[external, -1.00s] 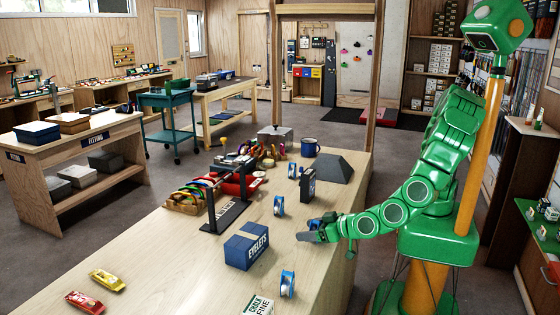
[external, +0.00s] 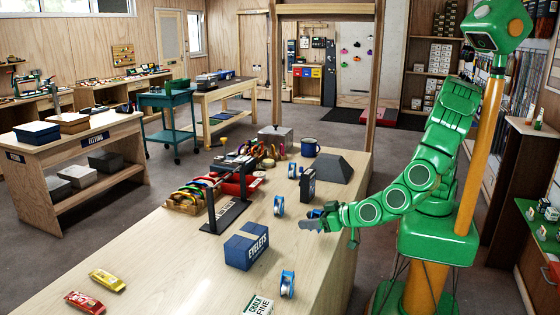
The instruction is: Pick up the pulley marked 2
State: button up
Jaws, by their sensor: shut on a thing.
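My gripper (external: 311,224) is over the right side of the long wooden counter (external: 180,275). It is shut on a blue pulley (external: 316,213), mostly hidden by the fingers and hand. Three other blue-and-silver pulleys stand on edge on the counter: one (external: 279,205) to the left of my gripper, one (external: 287,284) nearer the front, and one (external: 292,170) farther back. No number is readable on any pulley, so I cannot tell which is marked 2.
A blue EYELETS box (external: 246,246) stands left of my gripper, and a chalk box (external: 258,305) at the front edge. A dark upright box (external: 308,188) and a grey sloped block (external: 334,168) are behind. A black stand (external: 224,215) is farther left.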

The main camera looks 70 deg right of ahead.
jog(key=s+d+r, duration=0.9)
jog(key=shift+s+d+r, duration=0.2)
jog(key=shift+s+d, duration=0.1)
jog(key=shift+s, duration=0.05)
